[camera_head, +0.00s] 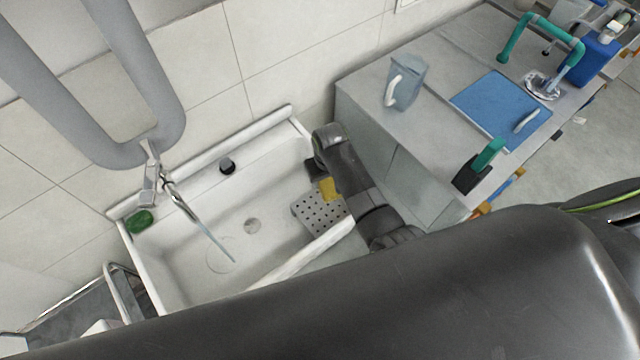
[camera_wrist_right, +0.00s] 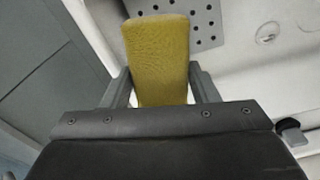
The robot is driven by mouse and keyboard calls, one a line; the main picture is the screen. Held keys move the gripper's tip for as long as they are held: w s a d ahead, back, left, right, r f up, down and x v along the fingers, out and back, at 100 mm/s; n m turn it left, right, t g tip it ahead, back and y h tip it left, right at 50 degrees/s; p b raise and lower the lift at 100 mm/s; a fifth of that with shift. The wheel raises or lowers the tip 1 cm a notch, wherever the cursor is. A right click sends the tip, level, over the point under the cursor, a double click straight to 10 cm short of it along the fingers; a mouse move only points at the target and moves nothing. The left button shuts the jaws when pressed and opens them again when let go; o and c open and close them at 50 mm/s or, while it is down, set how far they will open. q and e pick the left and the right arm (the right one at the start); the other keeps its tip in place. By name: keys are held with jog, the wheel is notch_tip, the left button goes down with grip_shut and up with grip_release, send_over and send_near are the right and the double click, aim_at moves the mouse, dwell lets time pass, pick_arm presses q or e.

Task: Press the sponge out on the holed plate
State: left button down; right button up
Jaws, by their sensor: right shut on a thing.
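The yellow sponge (camera_head: 329,188) is at the right end of the white sink, beside my right gripper (camera_head: 318,176). In the right wrist view the sponge (camera_wrist_right: 157,58) stands between the two fingers of my right gripper (camera_wrist_right: 152,82), which is shut on it. The grey holed plate (camera_head: 318,214) lies at the right end of the sink; part of it is hidden by my arm. It also shows in the right wrist view (camera_wrist_right: 198,18), behind the sponge. Whether the sponge touches the plate I cannot tell. My left gripper is not in view.
Water runs from the tap (camera_head: 163,182) into the white sink (camera_head: 215,215). A green sponge-like item (camera_head: 140,220) sits on the sink's left corner.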

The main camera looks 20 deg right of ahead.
aim_at(321, 187)
jog(key=shift+s+a+f+g, duration=0.2)
jog(key=shift+s+a+f, duration=0.2)
jog(key=shift+a, duration=0.2)
jog(key=shift+s+a+f+g, duration=0.2)
jog(key=shift+s+a+f, duration=0.05)
jog(key=shift+s+a, duration=0.3)
jog(key=shift+s+a+f, duration=0.15)
jog(key=shift+a+f, duration=0.05)
jog(key=shift+f, duration=0.05)
notch_tip(321, 187, down, 6)
jog(key=b, duration=0.6)
jog(key=shift+f+b, duration=0.75)
jog(key=shift+f, duration=0.3)
dwell(0.3)
jog(key=shift+f+p, duration=0.15)
jog(key=shift+p, duration=0.3)
dwell(2.4)
notch_tip(321, 187, up, 7)
jog(key=p, duration=0.8)
